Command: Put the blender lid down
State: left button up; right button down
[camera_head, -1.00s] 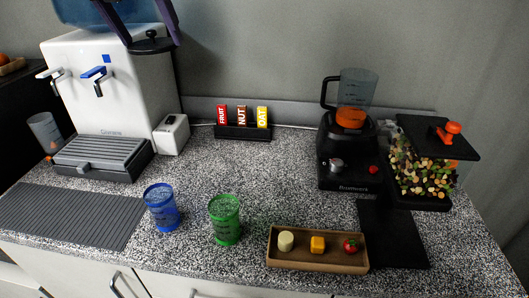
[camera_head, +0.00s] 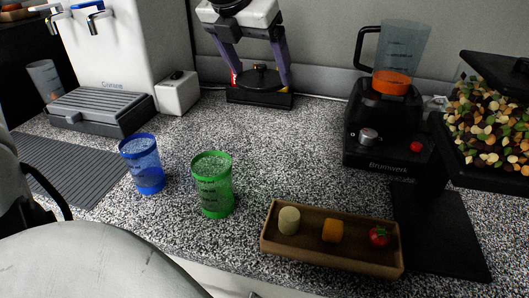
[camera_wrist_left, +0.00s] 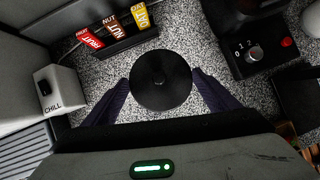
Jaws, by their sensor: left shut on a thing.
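The blender lid (camera_head: 260,79) is a round black disc with a knob on top. My left gripper (camera_head: 258,72) comes down from the top with its two purple fingers on either side of the lid, shut on it. In the left wrist view, the lid (camera_wrist_left: 160,80) sits flat between the fingertips, over the speckled counter. I cannot tell whether it touches the counter. The blender (camera_head: 385,128) stands to the right, its clear jug (camera_head: 404,52) open at the top with orange contents. My right gripper is not in view.
The bar rack (camera_wrist_left: 118,45) is close beside the lid. A white CHILL box (camera_wrist_left: 58,88) stands left. A blue cup (camera_head: 142,165), a green cup (camera_head: 213,187) and a wooden tray (camera_head: 335,258) are nearer the front. The counter (camera_head: 290,135) between rack and tray is clear.

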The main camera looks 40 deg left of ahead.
aim_at(256, 85)
pick_arm(q)
jog(key=f, duration=0.1)
jog(key=d+f+b, duration=0.1)
jog(key=f, duration=0.1)
jog(key=s+f, duration=0.1)
jog(key=shift+s+d+f+b, duration=0.1)
jog(key=shift+d+f+b, duration=0.1)
jog(key=shift+f+b, duration=0.15)
notch_tip(256, 85, down, 4)
jog(key=shift+f, duration=0.15)
jog(key=shift+f+b, duration=0.45)
jog(key=shift+f, duration=1.95)
jog(key=o, duration=0.6)
jog(key=shift+f, duration=0.1)
jog(key=o, duration=0.4)
